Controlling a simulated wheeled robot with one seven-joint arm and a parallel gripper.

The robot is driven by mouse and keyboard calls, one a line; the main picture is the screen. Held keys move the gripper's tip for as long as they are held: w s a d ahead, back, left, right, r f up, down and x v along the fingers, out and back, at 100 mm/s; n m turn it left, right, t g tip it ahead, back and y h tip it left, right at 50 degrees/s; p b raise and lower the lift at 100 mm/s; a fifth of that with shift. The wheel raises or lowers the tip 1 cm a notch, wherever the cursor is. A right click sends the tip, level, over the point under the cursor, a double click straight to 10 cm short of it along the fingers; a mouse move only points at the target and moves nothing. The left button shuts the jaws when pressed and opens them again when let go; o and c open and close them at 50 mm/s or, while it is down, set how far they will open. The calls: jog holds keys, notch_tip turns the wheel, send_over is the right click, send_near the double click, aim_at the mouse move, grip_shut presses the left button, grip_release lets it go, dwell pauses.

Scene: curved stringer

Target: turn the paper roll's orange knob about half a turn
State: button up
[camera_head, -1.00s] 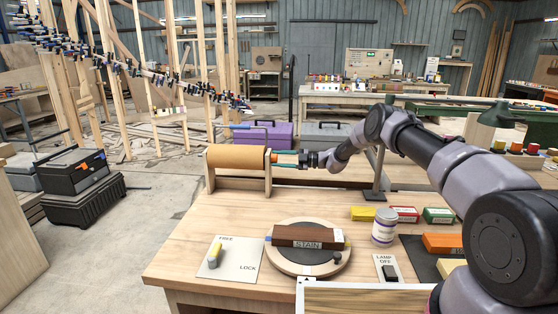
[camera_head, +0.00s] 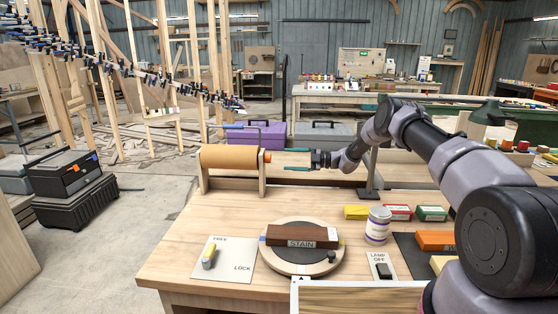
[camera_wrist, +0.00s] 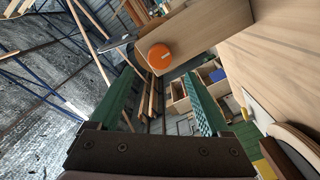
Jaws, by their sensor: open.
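The brown paper roll (camera_head: 229,157) lies level between two wooden end supports at the back left of the workbench. Its orange knob (camera_head: 267,157) sticks out of the right-hand support (camera_head: 262,176). In the wrist view the round orange knob (camera_wrist: 161,57) shows ahead on the wooden support board, a little above the space between my fingers. My gripper (camera_head: 287,159) is just right of the knob, level and pointing at it. Its two green fingers are spread apart and empty, and a gap separates them from the knob. My gripper also shows in the wrist view (camera_wrist: 160,95).
A lamp stand (camera_head: 369,180) rises close to my wrist. A turntable (camera_head: 302,262) bears a brown STAIN block (camera_head: 304,237). A jar (camera_head: 378,225), small boxes and a FREE/LOCK plate (camera_head: 224,262) are on the bench. The bench in front of the roll is clear.

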jog(key=shift+d, duration=1.65)
